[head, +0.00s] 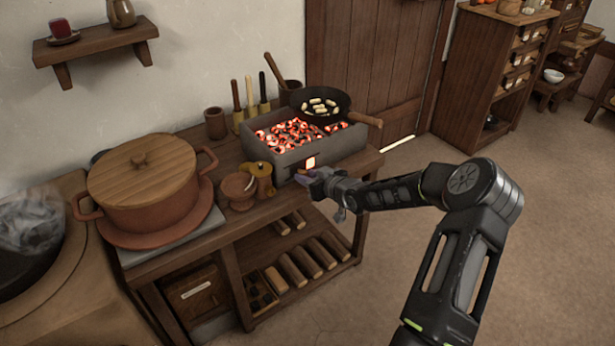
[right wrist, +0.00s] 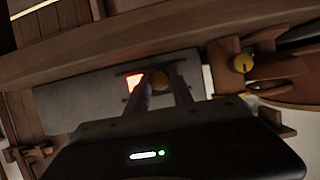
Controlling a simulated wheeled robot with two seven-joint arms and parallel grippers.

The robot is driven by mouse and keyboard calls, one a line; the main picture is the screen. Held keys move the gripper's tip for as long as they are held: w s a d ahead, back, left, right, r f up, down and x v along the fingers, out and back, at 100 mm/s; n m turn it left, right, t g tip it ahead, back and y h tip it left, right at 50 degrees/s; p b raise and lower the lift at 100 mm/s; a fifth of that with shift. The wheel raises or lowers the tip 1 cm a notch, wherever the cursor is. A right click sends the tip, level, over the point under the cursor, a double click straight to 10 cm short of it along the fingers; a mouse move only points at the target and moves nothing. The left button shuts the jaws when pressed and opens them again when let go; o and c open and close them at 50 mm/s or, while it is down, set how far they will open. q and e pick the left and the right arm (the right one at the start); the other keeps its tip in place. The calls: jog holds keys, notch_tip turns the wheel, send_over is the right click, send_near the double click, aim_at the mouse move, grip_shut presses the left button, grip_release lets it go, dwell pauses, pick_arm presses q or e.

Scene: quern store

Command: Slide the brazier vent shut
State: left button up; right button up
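The grey brazier (head: 333,146) stands on the wooden bench, filled with glowing coals (head: 290,133). Its vent opening (head: 310,162) glows orange in the front wall and also shows in the right wrist view (right wrist: 133,82). A round brown knob (right wrist: 160,79) sits just right of the glow in that view. My right gripper (head: 310,177) is at the brazier's front. In the right wrist view its two fingers (right wrist: 160,88) stand on either side of the knob with little or no gap, and seem shut on it. My left gripper is not in view.
A dark pan (head: 337,112) rests on the brazier's right end, handle outward. A large lidded pot (head: 145,200) is further left. The floor at right is clear.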

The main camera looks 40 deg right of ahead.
grip_shut()
dwell(0.9)
